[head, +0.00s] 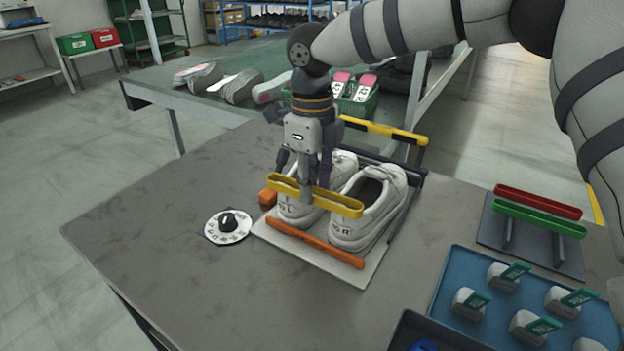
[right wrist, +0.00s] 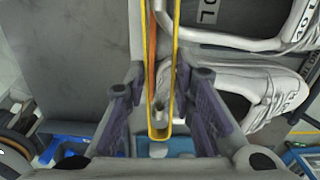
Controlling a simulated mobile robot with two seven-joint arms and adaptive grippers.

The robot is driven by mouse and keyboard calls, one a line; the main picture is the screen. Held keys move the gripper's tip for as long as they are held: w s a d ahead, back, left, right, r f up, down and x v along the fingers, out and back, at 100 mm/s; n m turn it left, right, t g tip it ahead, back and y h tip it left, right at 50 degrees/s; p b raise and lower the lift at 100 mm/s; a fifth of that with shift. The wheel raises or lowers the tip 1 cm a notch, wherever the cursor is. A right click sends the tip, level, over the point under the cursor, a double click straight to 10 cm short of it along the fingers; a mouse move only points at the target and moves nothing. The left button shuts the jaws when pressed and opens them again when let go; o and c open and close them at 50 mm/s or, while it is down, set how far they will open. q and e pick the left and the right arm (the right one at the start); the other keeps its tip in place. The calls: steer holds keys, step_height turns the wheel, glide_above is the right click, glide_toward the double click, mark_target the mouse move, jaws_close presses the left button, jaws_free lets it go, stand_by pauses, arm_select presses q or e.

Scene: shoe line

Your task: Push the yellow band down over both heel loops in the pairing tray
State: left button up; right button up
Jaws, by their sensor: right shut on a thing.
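The pairing tray (head: 312,255) stands on the grey table with two white shoes, the left shoe (head: 295,212) and the right shoe (head: 357,228), heels toward the front. My right gripper (head: 309,192) points down above the left shoe, shut on the yellow band (head: 342,206). The band lies crosswise at the height of the heels, in front of both shoes as seen. It also shows in the right wrist view (right wrist: 158,134), between the fingers of my right gripper (right wrist: 166,100). The heel loops are not clearly visible, so I cannot tell whether the band touches them. My left gripper is not in view.
An orange bar (head: 315,243) runs along the tray's front, and a yellow-black bar (head: 385,130) stands behind. A dial (head: 228,225) is at left. A rack at right holds a red band (head: 538,201) and a green band (head: 538,219). A blue tray (head: 450,275) holds several green-tagged pieces.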

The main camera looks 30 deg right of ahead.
steer(key=o, duration=0.9)
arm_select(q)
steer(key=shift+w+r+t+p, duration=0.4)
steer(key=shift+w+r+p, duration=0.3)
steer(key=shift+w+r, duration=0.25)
arm_select(e)
step_height(320, 180, up, 9)
steer(key=shift+r, duration=0.1)
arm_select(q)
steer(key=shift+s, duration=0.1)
arm_select(e)
steer(key=shift+f, duration=0.2)
